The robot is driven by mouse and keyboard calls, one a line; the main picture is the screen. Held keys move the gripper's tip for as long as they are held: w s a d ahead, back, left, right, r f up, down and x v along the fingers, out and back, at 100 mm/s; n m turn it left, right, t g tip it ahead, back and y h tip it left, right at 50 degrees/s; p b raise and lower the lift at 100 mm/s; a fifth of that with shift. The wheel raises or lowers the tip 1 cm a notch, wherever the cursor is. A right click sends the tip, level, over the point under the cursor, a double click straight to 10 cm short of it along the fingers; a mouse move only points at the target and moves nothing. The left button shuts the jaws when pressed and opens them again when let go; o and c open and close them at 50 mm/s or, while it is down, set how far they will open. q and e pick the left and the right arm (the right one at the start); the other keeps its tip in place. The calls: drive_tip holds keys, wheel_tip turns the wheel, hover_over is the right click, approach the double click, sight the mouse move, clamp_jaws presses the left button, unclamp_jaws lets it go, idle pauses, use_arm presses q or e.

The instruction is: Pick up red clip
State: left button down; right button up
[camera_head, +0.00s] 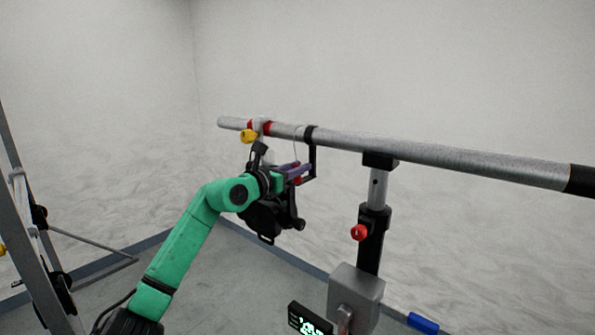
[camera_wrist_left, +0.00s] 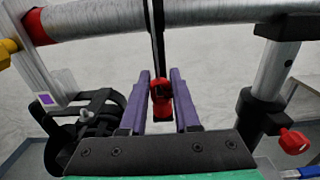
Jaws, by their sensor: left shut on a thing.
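The red clip (camera_wrist_left: 161,88) sits between the purple fingers of my left gripper (camera_wrist_left: 160,100) in the left wrist view. The clip is on a black strap that hangs from the silver bar (camera_wrist_left: 200,12). In the head view my left gripper (camera_head: 301,173) is just under the bar, at the strap, and the clip is mostly hidden by the fingers. The left gripper is shut on the clip. My right gripper is not in view.
A stand with a red knob (camera_head: 358,232) holds the bar (camera_head: 440,155) to the right of the gripper. A clamp with a yellow knob (camera_head: 248,136) is on the bar to the left. A ladder-like frame (camera_head: 35,240) stands at the far left. A blue object (camera_head: 423,323) lies at lower right.

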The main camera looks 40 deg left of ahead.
sight(297, 164)
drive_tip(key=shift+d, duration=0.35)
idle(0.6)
use_arm(q)
drive_tip(key=shift+r, duration=0.1)
idle(0.4)
wheel_tip(297, 164, up, 6)
drive_tip(key=shift+a+r, duration=0.1)
wheel_tip(297, 164, up, 14)
drive_tip(key=p, duration=0.3)
drive_tip(key=shift+p, duration=0.4)
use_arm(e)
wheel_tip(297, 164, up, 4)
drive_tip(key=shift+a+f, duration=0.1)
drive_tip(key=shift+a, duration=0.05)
use_arm(q)
drive_tip(key=shift+f, duration=0.3)
drive_tip(key=shift+f+b, duration=7.25)
drive_tip(key=shift+f, duration=1.15)
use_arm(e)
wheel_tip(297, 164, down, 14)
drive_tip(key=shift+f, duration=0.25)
